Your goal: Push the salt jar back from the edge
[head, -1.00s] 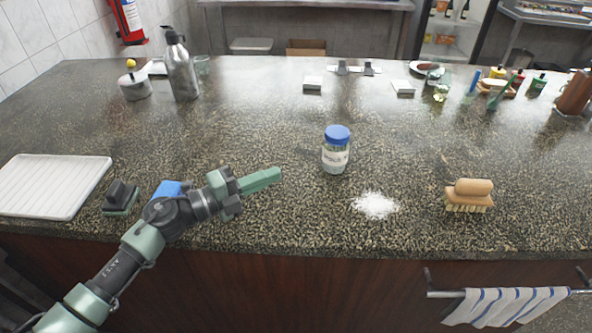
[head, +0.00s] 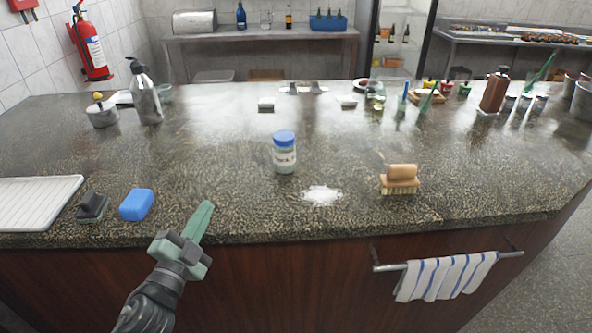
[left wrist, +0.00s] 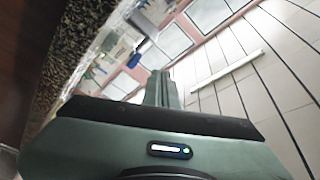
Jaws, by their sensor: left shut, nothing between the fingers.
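The salt jar (head: 284,157), clear with a blue lid and a white label, stands upright on the speckled counter (head: 230,125), a little back from the front edge. A heap of white salt (head: 321,195) lies to its right and nearer the edge. My left gripper (head: 203,215) is shut and empty, its green fingers pointing up and away over the counter's front edge. It is left of the jar and nearer me, clear of it. In the left wrist view the shut fingers (left wrist: 160,90) show, but no jar. My right gripper does not show.
A blue sponge (head: 137,204), a dark scrubber (head: 93,207) and a white tray (head: 40,200) lie at the left front. A wooden brush (head: 400,180) sits right of the salt. A striped towel (head: 446,276) hangs on a front rail.

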